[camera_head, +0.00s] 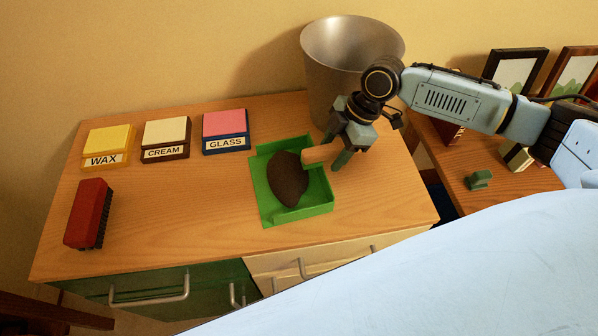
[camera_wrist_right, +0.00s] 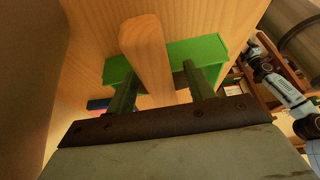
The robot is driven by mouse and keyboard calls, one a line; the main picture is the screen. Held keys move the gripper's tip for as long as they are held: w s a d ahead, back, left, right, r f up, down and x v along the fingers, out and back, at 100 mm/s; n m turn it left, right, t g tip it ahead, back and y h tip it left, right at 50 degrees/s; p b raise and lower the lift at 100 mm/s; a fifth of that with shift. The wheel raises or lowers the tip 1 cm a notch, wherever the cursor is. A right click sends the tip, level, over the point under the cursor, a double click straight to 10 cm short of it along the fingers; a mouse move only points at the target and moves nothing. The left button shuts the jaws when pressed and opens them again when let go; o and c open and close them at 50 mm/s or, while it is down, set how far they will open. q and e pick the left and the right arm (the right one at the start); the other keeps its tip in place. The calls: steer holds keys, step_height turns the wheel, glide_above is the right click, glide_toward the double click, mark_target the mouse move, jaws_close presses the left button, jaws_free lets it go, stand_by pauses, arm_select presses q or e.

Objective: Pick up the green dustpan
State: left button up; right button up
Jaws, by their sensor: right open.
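The green dustpan (camera_head: 322,197) lies on the wooden desk top, with a dark brown rounded mass (camera_head: 288,182) in it. A light wooden handle (camera_head: 316,154) sticks out at its upper right; its join is hard to make out. My right gripper (camera_head: 338,150) is at this handle, fingers pointing down toward the desk. In the right wrist view, the handle (camera_wrist_right: 150,50) lies between the two open fingers (camera_wrist_right: 158,78), with gaps beside it, and the green dustpan (camera_wrist_right: 205,50) shows behind. My left gripper is not in view.
A metal bin (camera_head: 325,75) stands behind my right gripper. Yellow WAX (camera_head: 108,145), CREAM (camera_head: 166,138) and GLASS (camera_head: 225,130) blocks line the back left. A red brush (camera_head: 88,212) lies at the left. Picture frames (camera_head: 515,70) stand on the right-hand table. The desk's front middle is clear.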

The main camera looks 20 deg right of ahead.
steer(key=shift+f, duration=0.2)
stand_by(0.5)
steer(key=shift+c, duration=0.3)
jaws_close()
stand_by(1.0)
